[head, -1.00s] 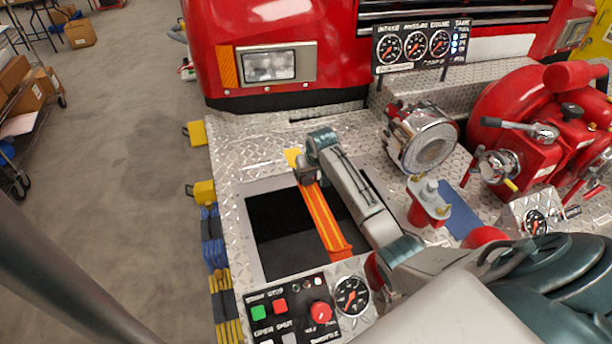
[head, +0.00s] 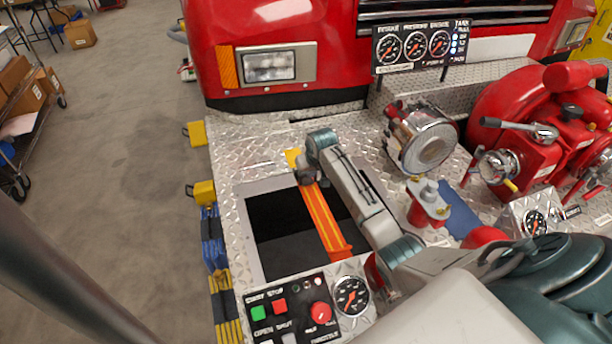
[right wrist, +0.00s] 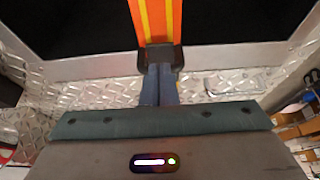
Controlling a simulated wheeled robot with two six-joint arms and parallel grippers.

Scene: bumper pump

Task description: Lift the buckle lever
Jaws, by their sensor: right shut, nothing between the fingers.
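An orange strap with yellow stripes (head: 324,215) runs across the dark open bay (head: 275,220) in the bumper deck. In the right wrist view the strap (right wrist: 156,22) ends at a dark buckle (right wrist: 174,58) at the bay's edge. My right gripper (right wrist: 158,82) is shut and empty, its fingertips right at the buckle. I cannot tell whether they touch it. The fingers hide much of the buckle, and its lever cannot be made out. In the head view my right arm covers part of the bay, with the gripper at the strap's far end. My left gripper is not in view.
A control panel (head: 290,312) with green and red buttons sits at the bay's near edge. A chrome cap (head: 425,140) and a red pump (head: 545,150) stand to the right. The red truck front (head: 340,60) rises behind. Diamond-plate deck (head: 255,145) is clear at the left.

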